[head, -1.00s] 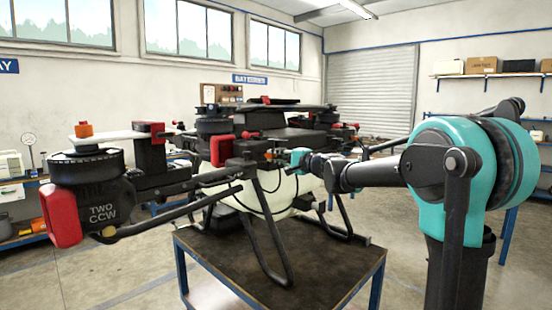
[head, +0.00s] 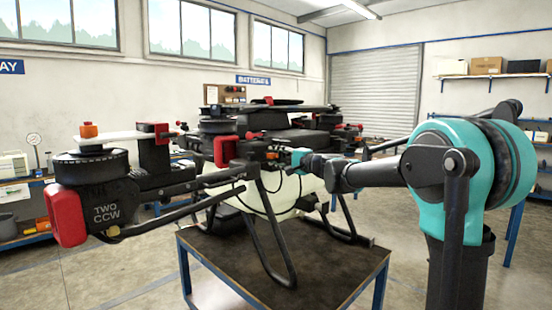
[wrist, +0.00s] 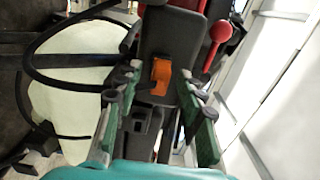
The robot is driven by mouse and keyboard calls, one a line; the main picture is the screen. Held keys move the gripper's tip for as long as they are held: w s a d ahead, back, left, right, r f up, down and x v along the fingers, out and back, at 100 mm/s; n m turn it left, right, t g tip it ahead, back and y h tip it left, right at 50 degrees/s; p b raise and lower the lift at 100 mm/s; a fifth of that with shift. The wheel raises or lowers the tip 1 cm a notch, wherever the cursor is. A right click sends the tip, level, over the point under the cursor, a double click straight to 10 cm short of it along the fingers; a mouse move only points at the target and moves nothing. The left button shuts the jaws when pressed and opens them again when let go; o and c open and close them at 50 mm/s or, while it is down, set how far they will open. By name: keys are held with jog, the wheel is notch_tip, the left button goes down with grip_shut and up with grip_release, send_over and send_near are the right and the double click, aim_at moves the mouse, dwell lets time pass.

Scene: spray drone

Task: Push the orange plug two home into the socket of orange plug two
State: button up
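The orange plug (wrist: 161,76) sits at the dark block of the drone's arm in the wrist view, between my gripper's fingertips. My gripper (wrist: 160,82) has two green-padded fingers, spread apart, with a gap on each side of the plug. A dark rectangular opening (wrist: 141,122) shows nearer the camera on a dark part; I cannot tell if it is the socket. How deep the plug sits is not visible. In the head view my gripper (head: 283,156) is small and partly hidden against the drone arm.
The drone stands on a dark-topped bench (head: 300,275) with blue legs. Its rotor arm marked TWO CCW (head: 105,214) extends left. A red-knobbed lever (wrist: 219,32) stands right of the plug. A black hose (wrist: 60,85) curves over the pale tank (wrist: 75,65). Floor right of the bench is open.

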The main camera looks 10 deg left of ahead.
jog(key=v, duration=1.2)
jog(key=s+d+f+n+g+h, duration=0.25)
jog(key=s+f, duration=0.55)
jog(key=f, duration=0.5)
jog(key=s+d+f+n+g+h, duration=0.3)
jog(key=s+f, duration=0.4)
jog(key=f, duration=0.6)
jog(key=s+d+f+n+g+h, duration=0.1)
jog(key=s+d+f+h, duration=0.7)
jog(key=s+d+f, duration=0.8)
jog(key=shift+s+f+n+h, duration=0.35)
jog(key=shift+s+f+n, duration=0.2)
jog(key=shift+s, duration=0.1)
